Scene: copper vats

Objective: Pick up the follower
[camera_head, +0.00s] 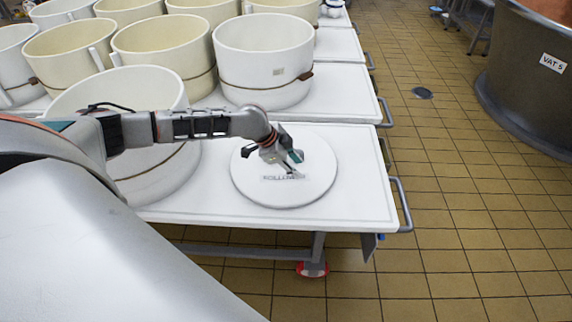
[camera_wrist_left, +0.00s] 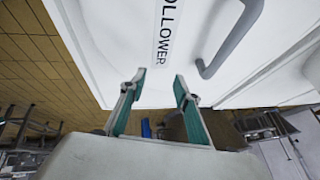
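The follower (camera_head: 315,172) is a round white disc lying flat on the near white table, with a printed label reading FOLLOWER on it. The label (camera_wrist_left: 163,38) also shows at the top of the left wrist view. My left gripper (camera_head: 287,165) is over the disc, close to the label; it hides part of the disc, and whether it touches the surface cannot be told. In the left wrist view my gripper's two teal-padded fingers (camera_wrist_left: 159,76) stand apart with nothing between them. My right gripper is in neither view.
The near table (camera_head: 362,190) has a grey handle (camera_head: 402,205) at its right edge. A large white tub (camera_head: 115,90) stands left of the disc, another (camera_head: 263,60) behind it. Several more tubs fill the back left. Tiled floor lies open at right, before a big vat (camera_head: 525,80).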

